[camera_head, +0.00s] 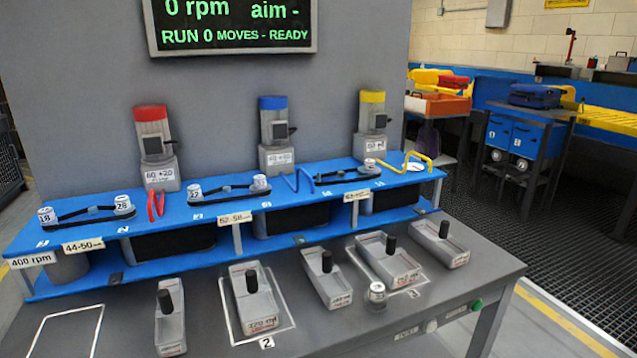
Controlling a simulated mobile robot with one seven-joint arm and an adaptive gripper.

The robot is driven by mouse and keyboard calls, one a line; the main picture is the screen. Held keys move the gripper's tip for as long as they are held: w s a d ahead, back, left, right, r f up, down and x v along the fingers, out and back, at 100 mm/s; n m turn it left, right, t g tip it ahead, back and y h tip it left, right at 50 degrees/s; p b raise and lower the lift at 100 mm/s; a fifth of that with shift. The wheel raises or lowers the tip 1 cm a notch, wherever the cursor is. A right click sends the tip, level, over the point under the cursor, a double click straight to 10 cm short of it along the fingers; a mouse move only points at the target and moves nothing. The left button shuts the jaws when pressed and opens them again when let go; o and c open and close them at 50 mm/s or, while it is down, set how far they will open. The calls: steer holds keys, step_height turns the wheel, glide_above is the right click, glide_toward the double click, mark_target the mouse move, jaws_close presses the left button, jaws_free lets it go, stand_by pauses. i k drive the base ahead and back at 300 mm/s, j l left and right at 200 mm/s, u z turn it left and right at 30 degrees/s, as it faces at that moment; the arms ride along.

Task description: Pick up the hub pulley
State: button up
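No pulley in view carries a readable hub name, so I cannot tell for sure which is the hub pulley. A small grey pulley-like cylinder (377,291) with a white label stands alone on the grey bench, near the mark 3. Other pulleys sit on the blue shelf with black belts: one marked 18 (47,216) and one marked 28 (123,206) at the left, one (195,193) and another (260,184) in the middle, and one (370,164) at the right. My gripper is not in view.
Several grey blocks with upright black handles, one (257,300) in a white outline, stand on the grey bench (200,280). Units with red (150,114), blue (272,103) and yellow (372,97) tops stand behind the shelf. An empty white outline (68,335) lies front left.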

mark_target(369, 169)
steer(key=l+u, duration=0.15)
steer(key=l, duration=0.65)
steer(key=k+l+u, duration=0.2)
steer(key=l, duration=0.6)
steer(key=i+l+u, duration=0.1)
steer(key=l, duration=0.25)
steer(key=i+l, duration=0.1)
steer(key=l, duration=0.3)
steer(key=i+l+u, duration=0.15)
steer(key=l, duration=0.2)
steer(key=i+l, duration=0.1)
steer(key=i, duration=0.95)
